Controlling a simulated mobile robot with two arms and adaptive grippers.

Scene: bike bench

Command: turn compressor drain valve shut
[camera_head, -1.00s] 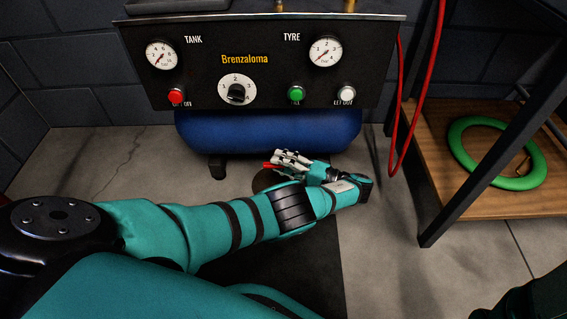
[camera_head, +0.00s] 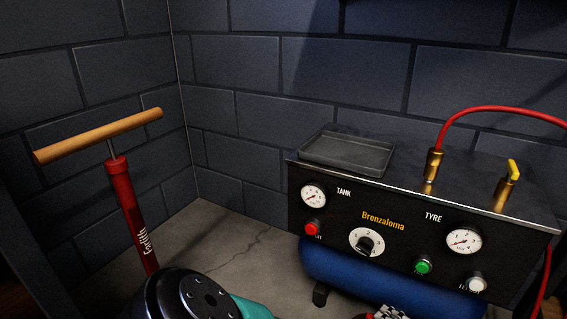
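The compressor has a blue tank (camera_head: 345,272) under a black control panel (camera_head: 330,225). The valve body is not visible. My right gripper is out of view.
The panel carries a dial knob (camera_head: 366,244), red button (camera_head: 312,229), green button (camera_head: 423,264) and gauges. On top are an empty tray (camera_head: 347,153), a brass fitting with a red hose (camera_head: 500,109) and a yellow-levered valve (camera_head: 508,185). A red pump (camera_head: 130,210) stands left.

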